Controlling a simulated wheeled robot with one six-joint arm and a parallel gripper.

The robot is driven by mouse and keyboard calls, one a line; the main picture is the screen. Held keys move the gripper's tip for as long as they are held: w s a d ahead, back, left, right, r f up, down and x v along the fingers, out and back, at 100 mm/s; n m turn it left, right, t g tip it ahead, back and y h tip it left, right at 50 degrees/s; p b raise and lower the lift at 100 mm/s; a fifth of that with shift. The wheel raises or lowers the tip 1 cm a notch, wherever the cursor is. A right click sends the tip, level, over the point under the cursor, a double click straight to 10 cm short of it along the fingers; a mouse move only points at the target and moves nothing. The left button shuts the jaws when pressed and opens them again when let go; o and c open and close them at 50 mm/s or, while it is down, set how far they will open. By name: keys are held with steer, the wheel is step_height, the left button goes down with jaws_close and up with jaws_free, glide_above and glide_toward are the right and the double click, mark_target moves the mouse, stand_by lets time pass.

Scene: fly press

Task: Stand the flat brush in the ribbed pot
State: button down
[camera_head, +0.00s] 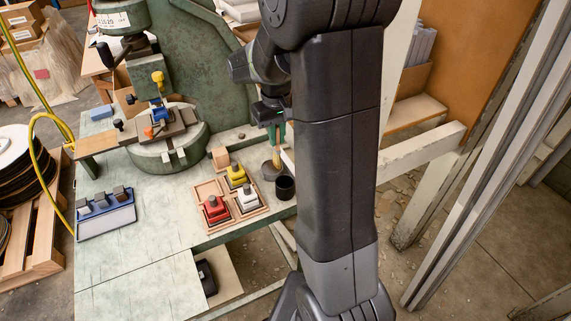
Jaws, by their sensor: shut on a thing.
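My gripper (272,119) is shut on the flat brush (277,150), a thin upright piece below the jaws at the table's right side. Its lower end is too small to make out clearly. A dark round pot (285,188) stands on the table just below and right of the brush in the picture; I cannot make out ribs on it. A small tan and grey round thing (270,173) is at the brush's lower end, left of the dark pot. I cannot tell whether the brush touches it. My arm hides the area to the right.
A wooden tray (225,223) with red, yellow and white blocks lies left of the dark pot. A wooden block (220,157) stands behind it. The green fly press (183,60) rises at the back. A blue-edged rack (106,215) is at left. The table's front is clear.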

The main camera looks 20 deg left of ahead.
steer(key=s+d, duration=0.3)
steer(key=d, duration=0.1)
step_height(320, 180, down, 7)
steer(key=shift+a+p, duration=0.15)
steer(key=shift+p, duration=0.2)
steer(key=shift+s+f, duration=0.1)
steer(key=shift+f, duration=0.05)
steer(key=c, duration=1.5)
jaws_free()
step_height(320, 180, up, 8)
steer(key=shift+f, duration=0.1)
